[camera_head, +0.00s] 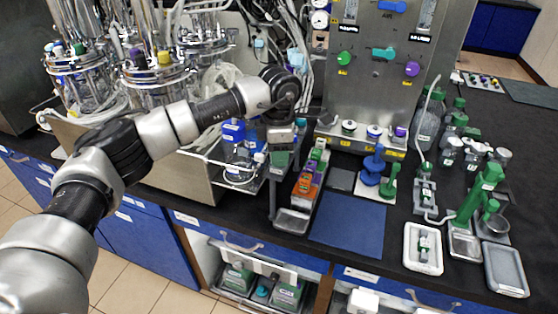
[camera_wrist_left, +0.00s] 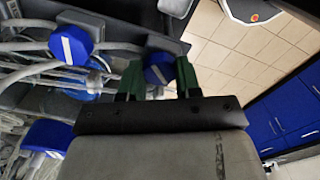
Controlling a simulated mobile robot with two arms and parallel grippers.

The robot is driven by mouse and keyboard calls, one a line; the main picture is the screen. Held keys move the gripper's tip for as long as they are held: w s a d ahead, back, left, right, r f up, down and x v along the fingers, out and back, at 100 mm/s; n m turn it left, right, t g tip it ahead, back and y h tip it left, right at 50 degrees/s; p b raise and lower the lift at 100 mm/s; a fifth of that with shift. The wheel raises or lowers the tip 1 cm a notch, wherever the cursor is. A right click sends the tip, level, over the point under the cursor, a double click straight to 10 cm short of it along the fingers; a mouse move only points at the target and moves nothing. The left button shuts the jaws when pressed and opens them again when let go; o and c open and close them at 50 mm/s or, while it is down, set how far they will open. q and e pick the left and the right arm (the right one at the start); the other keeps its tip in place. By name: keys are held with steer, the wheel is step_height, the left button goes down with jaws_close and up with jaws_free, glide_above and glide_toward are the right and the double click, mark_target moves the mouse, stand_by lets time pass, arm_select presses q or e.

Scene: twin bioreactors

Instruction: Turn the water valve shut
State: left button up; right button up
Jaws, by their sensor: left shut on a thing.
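In the left wrist view a round blue valve knob (camera_wrist_left: 158,66) with a white stripe sits between the green fingers of my left gripper (camera_wrist_left: 158,80). The fingers are shut on its sides, and the stripe slants. A second blue knob (camera_wrist_left: 74,46) with a white stripe is to the left, apart from the gripper. In the head view my left gripper (camera_head: 281,160) hangs in front of the tubing, left of the steel panel. The held knob is hidden there. No label shows which knob is for water. My right gripper is not in view.
The steel panel (camera_head: 330,100) with green, teal and purple knobs stands to the right. Glass reactors (camera_head: 75,85) stand at the left. An orange-topped device (camera_head: 306,185) is close to the gripper. A blue mat (camera_head: 348,225) lies bare on the black bench.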

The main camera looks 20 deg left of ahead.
arm_select(q)
steer(key=m+b, duration=0.2)
steer(key=m, duration=0.2)
steer(key=shift+m, duration=0.3)
steer(key=m+b, duration=0.2)
steer(key=m, duration=0.2)
steer(key=shift+r+m, duration=0.1)
steer(key=shift+m, duration=0.3)
steer(key=o, duration=0.9)
step_height(320, 180, up, 11)
steer(key=shift+f+b, duration=0.1)
steer(key=shift+b, duration=0.6)
steer(key=shift+d+f, duration=0.1)
